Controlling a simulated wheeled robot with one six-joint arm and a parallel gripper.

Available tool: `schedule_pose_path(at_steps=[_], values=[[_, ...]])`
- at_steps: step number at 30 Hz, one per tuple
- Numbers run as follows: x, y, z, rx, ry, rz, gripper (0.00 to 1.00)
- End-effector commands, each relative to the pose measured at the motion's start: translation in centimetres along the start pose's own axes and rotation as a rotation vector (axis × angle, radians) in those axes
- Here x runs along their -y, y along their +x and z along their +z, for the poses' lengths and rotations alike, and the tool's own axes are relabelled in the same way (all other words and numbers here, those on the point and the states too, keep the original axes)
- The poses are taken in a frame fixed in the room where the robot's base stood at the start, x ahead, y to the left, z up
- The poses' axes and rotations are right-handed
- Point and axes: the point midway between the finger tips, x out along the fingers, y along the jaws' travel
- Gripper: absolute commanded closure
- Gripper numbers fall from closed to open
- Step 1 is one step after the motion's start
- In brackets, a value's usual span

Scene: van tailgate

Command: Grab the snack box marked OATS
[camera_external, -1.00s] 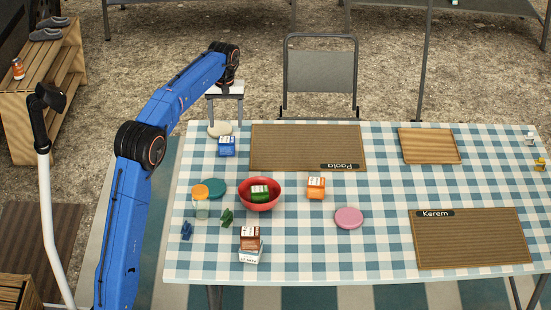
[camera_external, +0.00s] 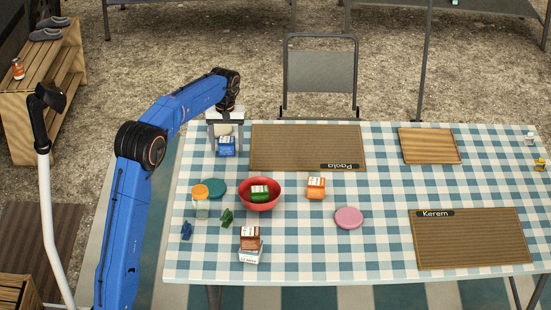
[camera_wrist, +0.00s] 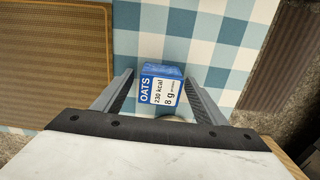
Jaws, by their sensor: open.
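The blue snack box (camera_wrist: 162,86) with a white label reading OATS, 230 kcal, 8 g lies between the two fingers of my gripper (camera_wrist: 160,100) in the wrist view. A gap shows on each side of it, so my gripper is open. In the external view the blue box (camera_external: 226,146) is on the checked tablecloth at the far left, left of the Paola mat. My gripper (camera_external: 226,140) is over that corner, its fingers on either side of the box. Whether the fingertips reach down to the cloth cannot be told.
A pale round thing (camera_external: 222,128) is just behind the box, partly hidden by my gripper. The Paola mat (camera_external: 290,140) is to the right. A teal lid (camera_external: 214,187), a jar (camera_external: 201,205) and a red bowl (camera_external: 263,206) stand nearer the camera.

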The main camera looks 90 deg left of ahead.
Motion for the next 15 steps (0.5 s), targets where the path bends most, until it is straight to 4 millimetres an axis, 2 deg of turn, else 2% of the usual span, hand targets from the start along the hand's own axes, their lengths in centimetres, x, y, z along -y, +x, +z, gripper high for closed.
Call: schedule_pose_path(at_steps=[4, 5, 10, 15], values=[[0.0, -0.01, -0.01, 0.0, 0.0, 0.0, 0.34], [0.0, -0.01, -0.01, 0.0, 0.0, 0.0, 0.39], [-0.01, -0.02, -0.02, 0.0, 0.0, 0.0, 0.8], [-0.01, -0.05, -0.02, -0.001, 0.0, 0.0, 0.8]])
